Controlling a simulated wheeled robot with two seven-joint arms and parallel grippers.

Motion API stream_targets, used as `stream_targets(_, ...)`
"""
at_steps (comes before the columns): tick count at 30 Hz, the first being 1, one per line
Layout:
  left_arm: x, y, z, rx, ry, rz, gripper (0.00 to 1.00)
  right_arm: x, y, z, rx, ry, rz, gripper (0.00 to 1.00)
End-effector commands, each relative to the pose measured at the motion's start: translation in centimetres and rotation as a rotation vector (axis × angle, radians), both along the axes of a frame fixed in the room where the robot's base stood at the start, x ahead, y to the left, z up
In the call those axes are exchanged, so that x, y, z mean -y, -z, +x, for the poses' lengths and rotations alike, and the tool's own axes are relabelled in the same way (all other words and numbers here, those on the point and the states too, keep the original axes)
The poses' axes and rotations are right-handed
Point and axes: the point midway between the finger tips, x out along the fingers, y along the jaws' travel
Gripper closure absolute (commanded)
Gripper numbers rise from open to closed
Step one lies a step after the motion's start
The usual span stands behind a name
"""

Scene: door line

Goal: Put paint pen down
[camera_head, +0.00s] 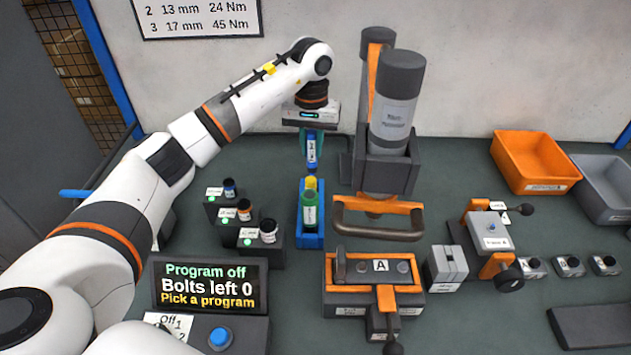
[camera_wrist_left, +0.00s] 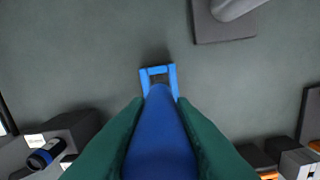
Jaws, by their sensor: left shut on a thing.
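My left gripper (camera_head: 313,134) points down and is shut on a blue paint pen (camera_head: 311,153). Whether the pen's tip is inside the rack cannot be told. My right gripper is not in view.
A dark press with a grey cylinder (camera_head: 397,100) stands close to the right of the gripper. Stepped holders with small jars (camera_head: 268,232) stand left of the rack. A display (camera_head: 210,284) is in front. Orange (camera_head: 543,186) and grey bins are at the right.

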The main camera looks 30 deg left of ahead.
Motion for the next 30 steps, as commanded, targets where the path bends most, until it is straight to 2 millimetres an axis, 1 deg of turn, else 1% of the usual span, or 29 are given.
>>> stream_targets(1,0.1,1.0,-0.1,-0.005,0.001,-0.001,1.00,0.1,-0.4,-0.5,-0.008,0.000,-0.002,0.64)
stream_targets(4,0.0,2.7,-0.1,-0.004,0.000,-0.002,1.00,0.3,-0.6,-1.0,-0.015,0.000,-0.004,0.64)
stream_targets(6,0.0,3.5,0.0,-0.002,-0.001,-0.001,1.00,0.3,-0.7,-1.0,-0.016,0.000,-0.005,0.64)
stream_targets(11,0.0,4.6,0.0,0.000,0.000,-0.001,1.00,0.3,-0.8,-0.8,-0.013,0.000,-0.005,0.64)
stream_targets(15,0.1,6.5,-0.1,-0.003,0.000,-0.002,1.00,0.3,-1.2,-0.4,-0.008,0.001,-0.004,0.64)
stream_targets(18,0.0,7.6,-0.1,-0.002,0.000,-0.002,1.00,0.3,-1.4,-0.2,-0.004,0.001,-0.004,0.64)
stream_targets(27,0.0,8.0,0.0,0.002,0.001,0.001,1.00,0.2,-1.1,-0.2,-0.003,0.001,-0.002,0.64)
stream_targets(28,0.0,8.0,0.0,0.002,0.000,0.000,0.77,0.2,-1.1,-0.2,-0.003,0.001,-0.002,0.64)
stream_targets(30,0.0,7.9,0.0,0.001,0.000,-0.001,0.65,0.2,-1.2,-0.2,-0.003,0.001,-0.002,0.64)
